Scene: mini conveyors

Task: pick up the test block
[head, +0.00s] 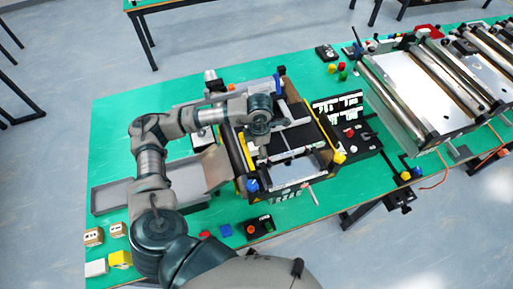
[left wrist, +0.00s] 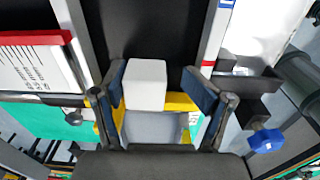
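A plain white block (left wrist: 146,84) stands between the fingers of my left gripper (left wrist: 158,88) in the left wrist view. It is close to the left finger, with a clear gap to the right finger, so the gripper is open around it. I take this to be the test block. In the head view, my left gripper (head: 268,122) points down over the small conveyor (head: 310,135) on the green table. The block under it is hidden there by my arm. My right gripper is not in view.
The green table (head: 335,205) has bare patches. A grey tray (head: 108,198) lies at left. White (head: 96,267) and yellow (head: 120,259) blocks sit at the lower left. A button box (head: 260,227) is near the front edge. A larger roller conveyor (head: 425,85) stands at right.

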